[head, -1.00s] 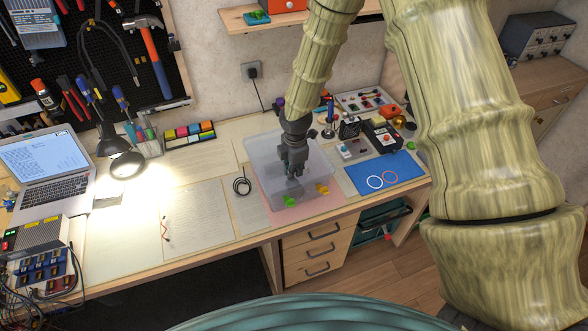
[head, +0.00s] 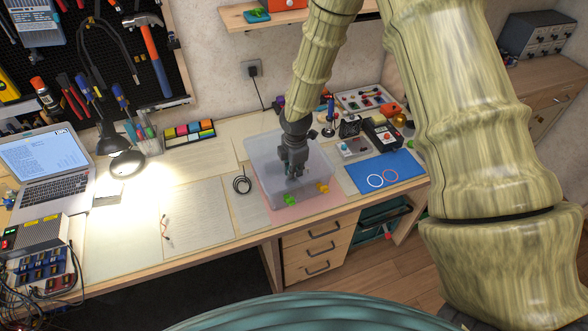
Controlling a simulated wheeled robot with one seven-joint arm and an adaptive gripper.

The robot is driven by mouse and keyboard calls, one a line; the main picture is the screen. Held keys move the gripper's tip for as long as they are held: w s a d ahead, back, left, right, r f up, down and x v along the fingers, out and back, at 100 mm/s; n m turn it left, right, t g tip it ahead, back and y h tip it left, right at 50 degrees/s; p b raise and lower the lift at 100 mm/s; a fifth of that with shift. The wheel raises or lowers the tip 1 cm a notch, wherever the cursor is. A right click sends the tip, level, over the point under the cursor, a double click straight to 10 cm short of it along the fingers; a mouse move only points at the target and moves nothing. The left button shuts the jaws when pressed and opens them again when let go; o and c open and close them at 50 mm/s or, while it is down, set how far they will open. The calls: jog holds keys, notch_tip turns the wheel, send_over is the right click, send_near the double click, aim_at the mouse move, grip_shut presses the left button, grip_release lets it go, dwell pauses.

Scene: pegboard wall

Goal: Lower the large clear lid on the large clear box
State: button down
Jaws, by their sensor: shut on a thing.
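The large clear lid (head: 264,157) shows as a pale, see-through square on the bench, in the middle of the head view. My gripper (head: 292,174) points down at its middle and is shut on it; the grip itself is small and dark. The large clear box (head: 307,195) is under the lid and hard to tell apart from it. I cannot tell whether the lid touches the box rim all round.
A green piece (head: 290,200) and a yellow piece (head: 323,188) show at the front, by a pink mat (head: 281,217). A blue mat (head: 395,182) and electronics (head: 354,147) are to the right.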

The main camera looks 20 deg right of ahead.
jog(key=shift+f+b, duration=0.35)
jog(key=shift+f, duration=0.45)
jog(key=c, duration=1.5)
grip_release()
notch_tip(320, 180, up, 12)
jog(key=shift+s, duration=0.4)
jog(key=shift+d, duration=0.1)
